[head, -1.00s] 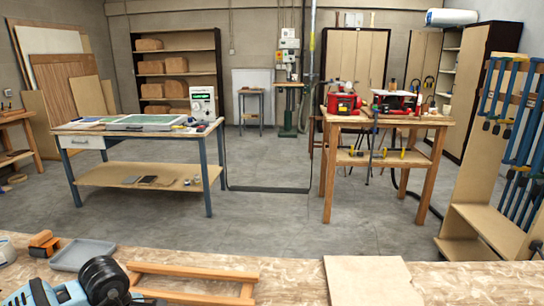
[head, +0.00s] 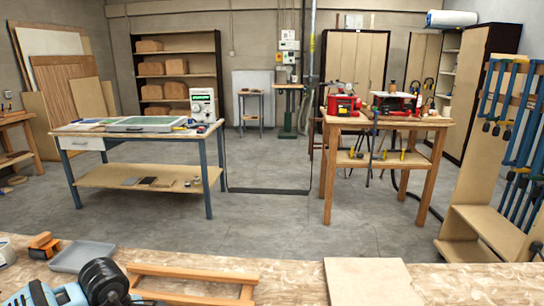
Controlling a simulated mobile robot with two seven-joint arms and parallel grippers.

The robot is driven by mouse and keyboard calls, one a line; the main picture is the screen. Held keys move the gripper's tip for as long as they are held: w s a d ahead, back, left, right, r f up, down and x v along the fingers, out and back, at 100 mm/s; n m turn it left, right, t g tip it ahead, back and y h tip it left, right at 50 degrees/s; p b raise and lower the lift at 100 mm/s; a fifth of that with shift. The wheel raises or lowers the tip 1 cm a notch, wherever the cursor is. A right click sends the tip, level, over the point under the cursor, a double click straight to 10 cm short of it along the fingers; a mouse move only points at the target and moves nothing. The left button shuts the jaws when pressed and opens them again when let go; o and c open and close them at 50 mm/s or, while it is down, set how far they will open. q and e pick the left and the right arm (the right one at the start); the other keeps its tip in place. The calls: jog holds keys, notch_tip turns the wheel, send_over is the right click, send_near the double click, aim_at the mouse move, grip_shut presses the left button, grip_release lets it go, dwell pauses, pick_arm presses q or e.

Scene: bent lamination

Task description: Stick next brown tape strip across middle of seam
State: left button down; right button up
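Neither of my grippers shows in the head view. No brown tape strip and no seam can be made out. A pale, flat wooden panel (head: 372,280) lies on the near workbench (head: 290,275), cut off by the bottom edge of the picture. No tape shows on the visible part of its surface.
On the near bench's left are a wooden frame (head: 195,272), a blue and black tool (head: 98,282), a grey tray (head: 82,256) and an orange-brown block (head: 44,244). Beyond stand a blue-legged table (head: 140,178) and a wooden table (head: 385,122).

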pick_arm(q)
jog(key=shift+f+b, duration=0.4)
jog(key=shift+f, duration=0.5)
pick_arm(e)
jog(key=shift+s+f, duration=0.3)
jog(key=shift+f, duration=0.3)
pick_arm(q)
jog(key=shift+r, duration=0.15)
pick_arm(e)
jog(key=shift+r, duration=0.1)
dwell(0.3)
